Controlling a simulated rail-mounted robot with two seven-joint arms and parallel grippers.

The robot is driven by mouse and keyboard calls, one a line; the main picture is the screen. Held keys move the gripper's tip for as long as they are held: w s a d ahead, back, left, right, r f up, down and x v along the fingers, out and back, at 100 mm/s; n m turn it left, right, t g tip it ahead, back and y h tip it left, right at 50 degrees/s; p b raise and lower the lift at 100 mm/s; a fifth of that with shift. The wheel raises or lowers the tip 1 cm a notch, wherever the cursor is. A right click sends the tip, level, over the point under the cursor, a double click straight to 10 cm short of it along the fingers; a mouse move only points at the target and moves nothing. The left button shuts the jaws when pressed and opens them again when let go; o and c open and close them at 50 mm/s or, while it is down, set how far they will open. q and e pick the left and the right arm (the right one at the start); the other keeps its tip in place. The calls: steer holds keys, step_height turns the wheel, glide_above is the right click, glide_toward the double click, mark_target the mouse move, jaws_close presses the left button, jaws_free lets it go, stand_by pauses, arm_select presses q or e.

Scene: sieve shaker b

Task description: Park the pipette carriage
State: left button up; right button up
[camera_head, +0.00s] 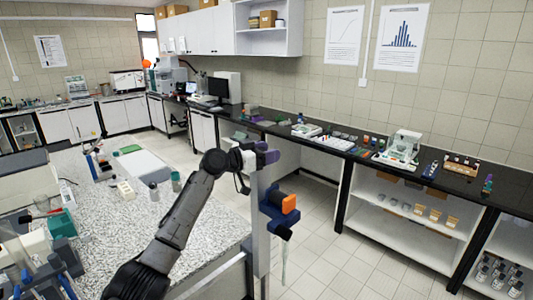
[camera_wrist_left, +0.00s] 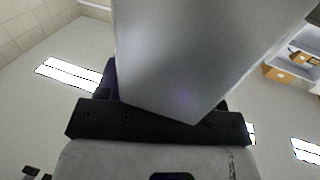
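The carriage seems to be the dark blue unit (camera_head: 272,207) with an orange block (camera_head: 288,203) on its right, partway up a grey upright post (camera_head: 261,240). My left gripper (camera_head: 262,158) is at the top of this post, above the blue unit and apart from it. A purple piece shows there; I cannot tell whether it is part of the gripper. In the left wrist view, a broad grey surface (camera_wrist_left: 195,55) covers most of the fingers, so their opening and any contact are hidden. My right gripper is not in view.
The speckled bench (camera_head: 200,235) at left holds bottles, a teal box (camera_head: 62,224) and other lab items. A black-topped counter (camera_head: 440,178) with small equipment runs along the right wall. Tiled floor (camera_head: 325,240) lies open between them.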

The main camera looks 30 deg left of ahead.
arm_select(q)
steer(key=shift+s+a, duration=0.3)
steer(key=shift+s, duration=0.2)
steer(key=b+v, duration=0.3)
steer(key=v, duration=0.9)
steer(key=shift+s+a+b, duration=0.2)
steer(key=shift+s+b, duration=0.1)
